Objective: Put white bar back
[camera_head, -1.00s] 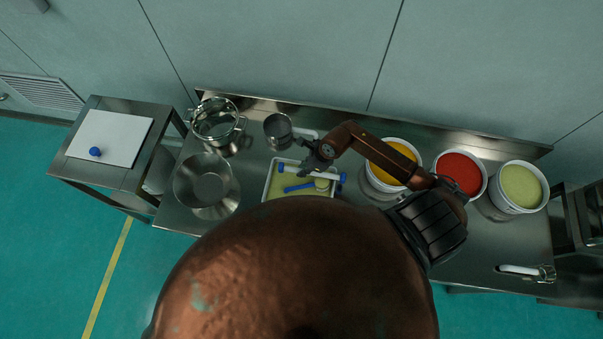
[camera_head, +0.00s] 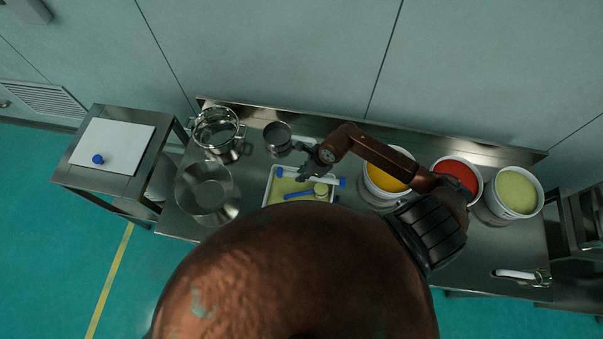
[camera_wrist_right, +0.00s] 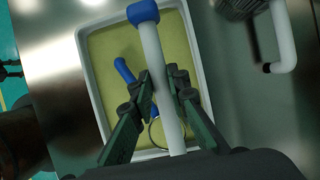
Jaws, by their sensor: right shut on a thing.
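The white bar (camera_head: 325,181) has blue end caps and lies across the shallow white tray (camera_head: 268,186) in the head view. My right gripper (camera_head: 304,175) is shut on the bar near its middle. In the right wrist view the bar (camera_wrist_right: 154,48) runs between the two fingers (camera_wrist_right: 163,92), one on each side, with a blue cap at its far end. Its near end is hidden by the gripper body. I cannot tell whether the bar touches the tray rim. My left gripper is not in view.
The tray holds yellow-green material, a blue-handled tool (camera_head: 298,195) and a small round item (camera_head: 321,189). A metal cup (camera_head: 278,138), bowl (camera_head: 205,188) and pot (camera_head: 215,128) stand left. Buckets with orange, red (camera_head: 456,176) and pale green (camera_head: 516,192) contents stand right.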

